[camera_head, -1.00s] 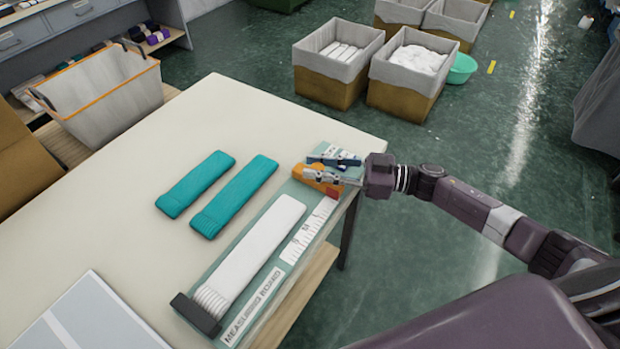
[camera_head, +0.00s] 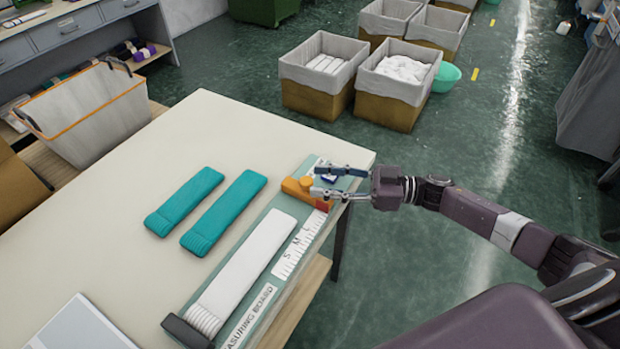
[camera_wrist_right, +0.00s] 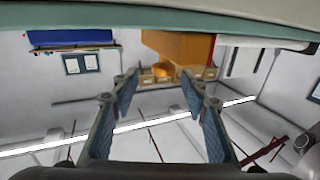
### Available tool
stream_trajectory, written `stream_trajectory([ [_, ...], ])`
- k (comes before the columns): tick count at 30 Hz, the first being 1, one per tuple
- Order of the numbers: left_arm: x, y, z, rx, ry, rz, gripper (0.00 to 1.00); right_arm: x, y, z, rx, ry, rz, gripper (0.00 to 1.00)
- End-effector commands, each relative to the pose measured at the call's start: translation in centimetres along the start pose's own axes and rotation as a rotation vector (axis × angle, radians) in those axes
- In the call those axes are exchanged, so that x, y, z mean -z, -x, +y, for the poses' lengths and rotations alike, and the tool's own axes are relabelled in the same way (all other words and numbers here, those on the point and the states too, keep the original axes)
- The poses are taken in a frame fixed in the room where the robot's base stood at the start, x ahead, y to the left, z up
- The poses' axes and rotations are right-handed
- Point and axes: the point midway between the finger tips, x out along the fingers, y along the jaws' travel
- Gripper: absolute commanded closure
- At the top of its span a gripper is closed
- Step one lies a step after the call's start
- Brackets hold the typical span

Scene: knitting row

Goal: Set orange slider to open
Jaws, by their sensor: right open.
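The orange slider (camera_head: 296,188) sits across the far end of the green measuring board (camera_head: 262,214), just past the end of a white knitted band (camera_head: 245,262). My right gripper (camera_head: 317,182) is open at the slider's right side, its two fingers apart. I cannot tell whether a finger touches the slider. In the right wrist view the orange slider (camera_wrist_right: 178,45) is beyond the open fingertips (camera_wrist_right: 160,88), toward the top, with nothing between the fingers. My left gripper is out of view.
Two teal knitted bands (camera_head: 184,202) lie left of the board on the pale table (camera_head: 120,230). A size scale (camera_head: 298,245) runs along the board's right side, near the table edge. Lined bins (camera_head: 322,72) stand on the floor beyond, and a white basket (camera_head: 90,115) at left.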

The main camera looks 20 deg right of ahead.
Motion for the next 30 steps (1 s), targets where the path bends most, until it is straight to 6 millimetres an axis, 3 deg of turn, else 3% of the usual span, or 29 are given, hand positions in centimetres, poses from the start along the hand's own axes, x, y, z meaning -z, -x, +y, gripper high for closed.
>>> stream_trajectory([
  [6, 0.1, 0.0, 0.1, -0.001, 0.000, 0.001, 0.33, -0.2, 4.9, 0.1, -0.003, -0.002, -0.005, 0.59],
  [12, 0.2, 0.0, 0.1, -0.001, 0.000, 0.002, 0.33, -0.1, 7.4, 0.1, -0.002, -0.001, -0.002, 0.59],
  [30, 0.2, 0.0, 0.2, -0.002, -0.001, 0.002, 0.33, 0.0, 8.1, 0.1, -0.002, 0.000, 0.000, 0.59],
])
